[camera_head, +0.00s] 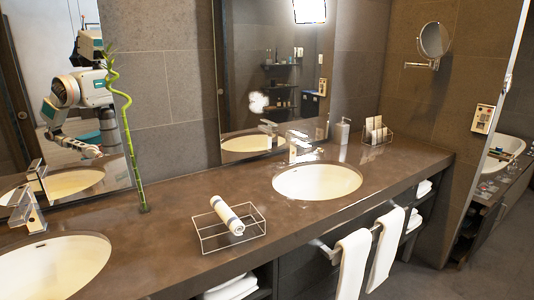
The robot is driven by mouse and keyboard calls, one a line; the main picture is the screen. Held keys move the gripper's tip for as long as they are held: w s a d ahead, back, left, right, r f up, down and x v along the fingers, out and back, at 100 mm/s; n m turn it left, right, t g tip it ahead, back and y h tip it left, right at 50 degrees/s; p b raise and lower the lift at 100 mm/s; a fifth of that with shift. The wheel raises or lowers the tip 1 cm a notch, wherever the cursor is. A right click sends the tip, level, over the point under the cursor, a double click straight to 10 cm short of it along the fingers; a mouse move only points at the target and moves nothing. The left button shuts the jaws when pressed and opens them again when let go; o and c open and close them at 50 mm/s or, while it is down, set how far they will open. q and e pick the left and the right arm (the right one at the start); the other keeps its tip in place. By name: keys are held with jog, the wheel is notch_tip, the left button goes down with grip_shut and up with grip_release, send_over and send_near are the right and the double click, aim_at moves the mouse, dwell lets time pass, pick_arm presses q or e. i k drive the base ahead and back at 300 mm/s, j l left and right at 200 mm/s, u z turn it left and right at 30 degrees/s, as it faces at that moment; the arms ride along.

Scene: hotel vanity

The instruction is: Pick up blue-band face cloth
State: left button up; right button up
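A rolled white face cloth (227,215) with dark, bluish bands near its ends lies tilted across a wire basket (203,238) on the brown vanity counter (170,245), between the two sinks. Its upper end points to the back left and its lower end to the front right. Neither of my grippers shows directly in the head view. Part of my body and an arm appear only as a reflection in the left mirror.
Sinks (318,182) (45,268) with faucets flank the basket. A bamboo stalk (131,150) stands behind it to the left. A soap dispenser (342,131) and a small wire rack (377,134) stand at the back right. White towels (352,265) hang from a front rail.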

aim_at(231, 220)
jog(key=i+l, duration=0.45)
jog(key=i+l+u, duration=0.1)
jog(key=u, duration=0.25)
jog(key=l+u, duration=0.2)
jog(key=u, duration=0.2)
jog(key=i+l+u, duration=0.1)
jog(key=u, duration=0.25)
jog(key=l, duration=0.1)
